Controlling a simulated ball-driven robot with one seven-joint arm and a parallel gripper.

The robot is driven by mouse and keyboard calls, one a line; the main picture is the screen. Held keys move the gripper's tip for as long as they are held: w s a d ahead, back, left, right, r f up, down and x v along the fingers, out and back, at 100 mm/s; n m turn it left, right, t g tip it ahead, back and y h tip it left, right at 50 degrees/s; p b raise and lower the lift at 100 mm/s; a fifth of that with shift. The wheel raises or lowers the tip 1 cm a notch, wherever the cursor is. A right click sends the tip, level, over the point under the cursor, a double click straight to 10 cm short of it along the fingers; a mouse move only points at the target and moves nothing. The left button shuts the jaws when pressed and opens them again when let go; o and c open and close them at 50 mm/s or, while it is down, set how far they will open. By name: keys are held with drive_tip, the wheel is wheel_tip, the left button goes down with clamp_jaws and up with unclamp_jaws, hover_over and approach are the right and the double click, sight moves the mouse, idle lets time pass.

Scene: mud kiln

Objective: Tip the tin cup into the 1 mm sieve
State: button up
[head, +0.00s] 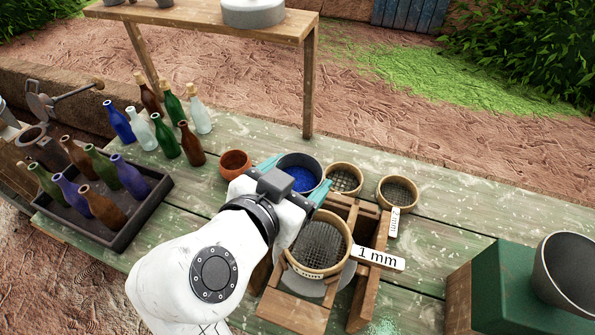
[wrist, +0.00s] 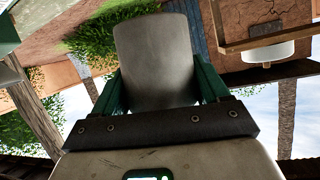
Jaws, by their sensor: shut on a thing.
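The tin cup (head: 297,160) is grey and holds blue grains. My gripper (head: 293,179) is shut on it, with a teal finger on each side. The cup looks upright or nearly so in the head view, and its outer wall (wrist: 155,62) fills the space between the fingers in the wrist view. The 1 mm sieve (head: 320,250) is a round wooden-rimmed mesh in a wooden frame, with a "1 mm" label (head: 377,256) at its right. It lies nearer than the cup and slightly right. Its mesh looks bare; my arm is close to its left edge.
Two smaller sieves (head: 345,180) (head: 398,193) stand right of the cup, and a terracotta bowl (head: 235,163) stands left. Several bottles stand farther left, some in a dark tray (head: 150,205). A green box (head: 500,290) with a grey bowl (head: 570,272) is at right.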

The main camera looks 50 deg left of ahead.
drive_tip(key=shift+s+a+f+m+g+y, duration=0.15)
drive_tip(key=shift+f+m+y, duration=0.15)
drive_tip(key=shift+f+m, duration=0.4)
drive_tip(key=shift+w+f+m+g+y, duration=0.15)
drive_tip(key=shift+f+m+y, duration=0.2)
drive_tip(key=shift+f, duration=0.6)
drive_tip(key=m+y, duration=0.2)
drive_tip(key=m, duration=0.1)
drive_tip(key=shift+f, duration=0.3)
drive_tip(key=shift+b, duration=0.5)
drive_tip(key=shift+d+f+m+y+b, duration=0.2)
drive_tip(key=shift+m+y+b, duration=0.25)
drive_tip(key=shift+m+b, duration=0.5)
drive_tip(key=shift+d+f+m+y+b, duration=0.15)
drive_tip(key=shift+m+y+b, duration=0.3)
drive_tip(key=shift+b, duration=0.85)
drive_tip(key=shift+w+d+f+m+t+y+b, duration=0.1)
drive_tip(key=shift+d+f+m+t+y+b, duration=0.2)
drive_tip(key=shift+m+b, duration=1.2)
drive_tip(key=shift+w+d+f+m+t+y+b, duration=0.15)
drive_tip(key=shift+f+m+y+b, duration=0.2)
drive_tip(key=shift+b, duration=2.35)
drive_tip(key=shift+w+d+f+m+t+y+b, duration=0.2)
drive_tip(key=shift+f+m+b, duration=0.45)
drive_tip(key=shift+b, duration=1.45)
drive_tip(key=shift+s+d+r+m+t+y+b, duration=0.1)
drive_tip(key=shift+d+r+m+t+y+b, duration=0.15)
drive_tip(key=shift+m+b, duration=0.7)
drive_tip(key=shift+r, duration=0.15)
